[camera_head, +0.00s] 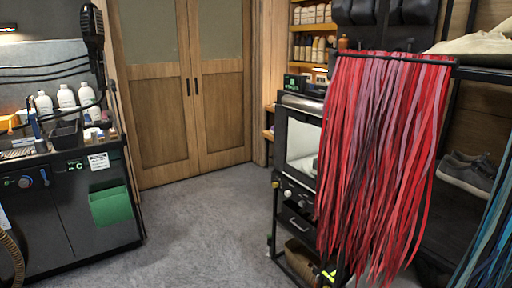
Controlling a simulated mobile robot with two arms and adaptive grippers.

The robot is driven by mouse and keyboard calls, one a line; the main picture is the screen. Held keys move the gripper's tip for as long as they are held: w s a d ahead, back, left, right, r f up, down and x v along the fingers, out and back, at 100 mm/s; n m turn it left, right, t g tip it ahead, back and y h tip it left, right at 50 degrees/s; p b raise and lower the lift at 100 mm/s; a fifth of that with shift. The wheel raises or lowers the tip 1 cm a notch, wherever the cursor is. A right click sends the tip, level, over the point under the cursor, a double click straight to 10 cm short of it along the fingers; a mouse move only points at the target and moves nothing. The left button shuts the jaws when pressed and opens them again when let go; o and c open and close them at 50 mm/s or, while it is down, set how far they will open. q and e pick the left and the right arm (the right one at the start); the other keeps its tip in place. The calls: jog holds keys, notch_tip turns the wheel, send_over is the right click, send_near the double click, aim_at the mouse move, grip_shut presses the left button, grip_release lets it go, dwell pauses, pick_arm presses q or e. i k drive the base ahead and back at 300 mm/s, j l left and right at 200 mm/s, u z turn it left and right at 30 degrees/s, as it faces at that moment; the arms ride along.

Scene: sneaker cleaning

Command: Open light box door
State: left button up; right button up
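A dark box with a pale, bright interior, which looks like the light box (302,138), stands right of centre on a black stand. Its front is turned toward the left, and a pale object shows low inside it. I cannot tell whether a clear door closes its front. Hanging red strips (378,160) hide its right side. Below it is a dark panel with pale knobs (287,194). Neither of my grippers is in view.
Grey carpet (205,230) lies clear between the box and a dark workbench (95,205) on the left. Closed wooden double doors (190,110) stand at the back. Grey shoes (466,173) sit on a shelf at right. A basket (300,262) is low under the box.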

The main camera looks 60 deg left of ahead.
aim_at(283, 113)
jog(key=u, duration=1.5)
jog(key=i+j, duration=0.25)
jog(key=z, duration=0.05)
